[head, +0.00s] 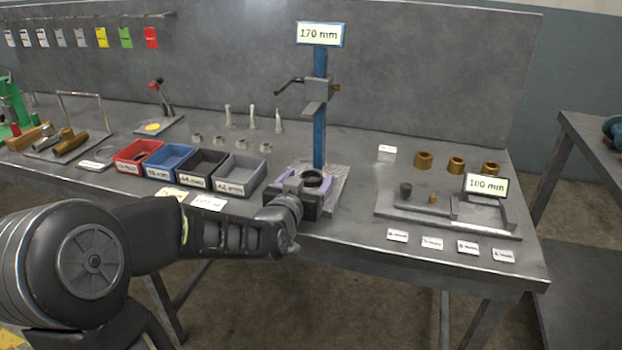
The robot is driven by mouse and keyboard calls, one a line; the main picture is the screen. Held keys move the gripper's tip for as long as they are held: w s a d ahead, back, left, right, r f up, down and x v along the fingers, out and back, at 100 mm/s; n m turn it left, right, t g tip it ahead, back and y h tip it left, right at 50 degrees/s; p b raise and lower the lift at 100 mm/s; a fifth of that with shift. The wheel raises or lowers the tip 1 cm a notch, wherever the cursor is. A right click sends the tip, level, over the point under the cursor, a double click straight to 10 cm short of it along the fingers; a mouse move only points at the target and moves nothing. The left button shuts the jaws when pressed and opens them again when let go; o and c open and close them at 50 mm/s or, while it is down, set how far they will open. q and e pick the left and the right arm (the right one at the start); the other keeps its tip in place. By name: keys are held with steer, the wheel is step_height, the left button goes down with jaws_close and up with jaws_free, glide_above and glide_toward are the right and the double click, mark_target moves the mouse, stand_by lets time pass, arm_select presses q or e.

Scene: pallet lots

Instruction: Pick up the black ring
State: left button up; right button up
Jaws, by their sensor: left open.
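A black ring (313,178) shows at the foot of the blue stand, right at the jaw end of my left gripper (304,186). My left arm comes in from the left, and its gripper is open over the front of the stand's metal base. The gripper body hides part of the ring's surroundings. I cannot tell whether the fingers touch the ring or stand around it. My right gripper is not in view.
The blue stand (319,125) with a 170 mm sign rises behind the gripper. Red (124,167), blue (153,176), black (183,185) and grey bins (222,190) stand to its left. Brass rings (456,165) and a fixture tray (382,208) lie right.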

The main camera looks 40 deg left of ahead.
arm_select(q)
steer(key=shift+c, duration=0.3)
steer(key=c, duration=1.5)
step_height(320, 180, up, 10)
steer(key=p, duration=0.3)
